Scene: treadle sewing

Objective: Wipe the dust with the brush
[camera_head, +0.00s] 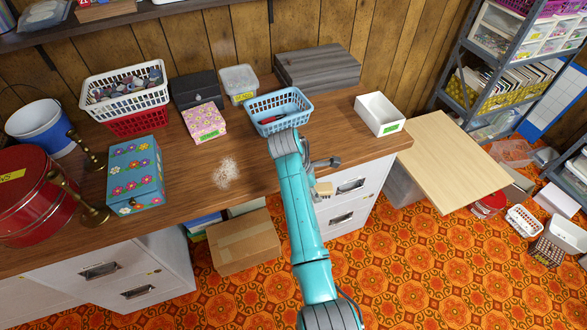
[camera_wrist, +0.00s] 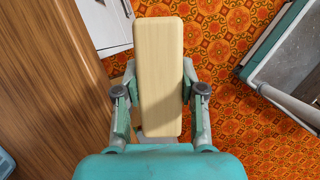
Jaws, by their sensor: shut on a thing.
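My gripper (camera_wrist: 159,95) is shut on the brush (camera_wrist: 159,60), whose pale wooden back fills the space between the fingers in the wrist view. Its bristles are hidden there. In the head view the brush (camera_head: 324,188) shows small beside my teal arm, just off the front edge of the desk, above the file cabinet drawers. The dust (camera_head: 226,172) is a pale speckled patch on the wooden desk top (camera_head: 262,160), to the left of my gripper and apart from the brush.
Around the dust stand a flowered blue box (camera_head: 135,186), a pink box (camera_head: 204,122) and a blue basket (camera_head: 279,111). A white tray (camera_head: 380,114) stands at the desk's right end. A light wooden board (camera_head: 452,160) lies beyond it. Desk surface right of the dust is clear.

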